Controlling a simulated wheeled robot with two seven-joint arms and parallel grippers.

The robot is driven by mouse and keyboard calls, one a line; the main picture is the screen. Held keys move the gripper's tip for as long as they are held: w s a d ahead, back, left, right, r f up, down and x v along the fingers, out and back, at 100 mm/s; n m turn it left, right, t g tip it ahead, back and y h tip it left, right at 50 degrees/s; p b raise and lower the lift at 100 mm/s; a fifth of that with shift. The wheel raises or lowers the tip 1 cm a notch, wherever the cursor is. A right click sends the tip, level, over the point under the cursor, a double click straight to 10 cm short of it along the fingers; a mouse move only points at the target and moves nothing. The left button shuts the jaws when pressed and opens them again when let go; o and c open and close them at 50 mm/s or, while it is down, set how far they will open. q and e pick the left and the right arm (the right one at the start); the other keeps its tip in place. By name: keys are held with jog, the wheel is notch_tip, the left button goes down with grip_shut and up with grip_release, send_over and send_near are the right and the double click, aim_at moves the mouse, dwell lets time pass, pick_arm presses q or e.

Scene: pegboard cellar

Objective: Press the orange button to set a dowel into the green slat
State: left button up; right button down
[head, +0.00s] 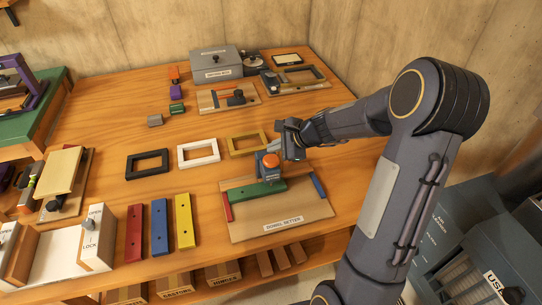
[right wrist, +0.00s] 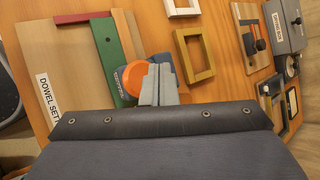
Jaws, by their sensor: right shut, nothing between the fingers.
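The dowel setter is a wooden board (head: 285,213) with a label at its front edge. The green slat (head: 258,194) lies on it, under a grey press head topped by the orange button (head: 270,160). The right wrist view also shows the orange button (right wrist: 134,78) and the green slat (right wrist: 107,50). My right gripper (head: 282,150) is shut and empty, right beside the button at its upper right. In the right wrist view its grey fingers (right wrist: 158,86) overlap the button's edge; I cannot tell whether they touch it. My left gripper is out of view.
Red (head: 134,233), blue (head: 159,227) and yellow (head: 184,221) slats lie left of the setter. Black (head: 147,164), white (head: 198,153) and yellow (head: 247,143) frames lie behind it. A grey box (head: 216,65) stands at the back. Bare table lies at the middle left.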

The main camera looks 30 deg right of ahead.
aim_at(274, 160)
jog(key=shift+r+p, duration=1.3)
jog(key=shift+r, duration=0.6)
jog(key=shift+f, duration=0.1)
jog(key=s+a+r+n+g+y, duration=0.1)
jog(key=s+a+r+n, duration=0.9)
jog(key=s, duration=0.4)
jog(key=s+a+f+n+g+h, duration=0.1)
jog(key=s+a+f+n, duration=0.1)
jog(key=s+n, duration=0.7)
jog(key=s, duration=0.5)
jog(key=shift+a+n+g+h, duration=0.15)
jog(key=shift+n+g+h, duration=0.15)
jog(key=shift+n, duration=0.1)
